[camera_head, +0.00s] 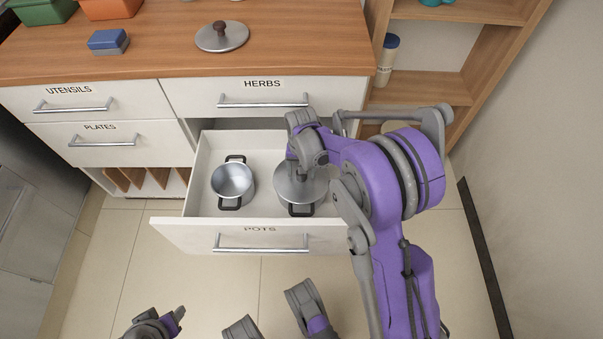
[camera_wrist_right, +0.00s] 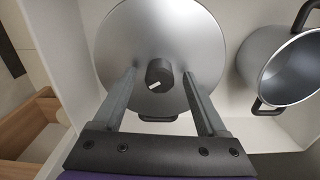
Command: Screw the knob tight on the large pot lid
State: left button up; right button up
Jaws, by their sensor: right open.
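The large pot lid (camera_head: 288,188) is a round grey metal disc on a pot in the open pots drawer, partly hidden by my right arm. In the right wrist view the lid (camera_wrist_right: 130,40) fills the middle, with a dark round knob (camera_wrist_right: 159,73) bearing a white mark at its centre. My right gripper (camera_head: 303,172) reaches down over the lid. Its fingers (camera_wrist_right: 160,78) are open, one on each side of the knob, with gaps visible. Whether the knob is tight cannot be seen. A part of my left gripper (camera_head: 158,324) shows at the bottom edge, its jaws unclear.
A smaller open pot (camera_head: 232,182) stands beside the lidded pot in the drawer (camera_head: 205,235). Another lid (camera_head: 222,38) with a brown knob lies on the counter, near a blue box (camera_head: 108,41). A shelf (camera_head: 430,88) stands at the right. Floor before the drawer is clear.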

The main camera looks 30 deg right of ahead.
jog(key=m, duration=0.6)
jog(key=shift+m+b, duration=0.3)
jog(key=m, duration=0.6)
jog(key=shift+m, duration=0.3)
jog(key=m, duration=0.4)
jog(key=shift+b, duration=0.35)
jog(key=m, duration=0.4)
jog(key=m+b, duration=0.1)
jog(key=m, duration=0.5)
jog(key=shift+m, duration=0.3)
jog(key=n, duration=0.4)
jog(key=shift+p, duration=0.4)
jog(key=n+p, duration=0.1)
jog(key=n, duration=0.4)
jog(key=shift+n, duration=0.7)
notch_tip(320, 180, up, 7)
jog(key=p, duration=0.4)
jog(key=shift+r+p, duration=0.65)
jog(key=shift+r, duration=0.1)
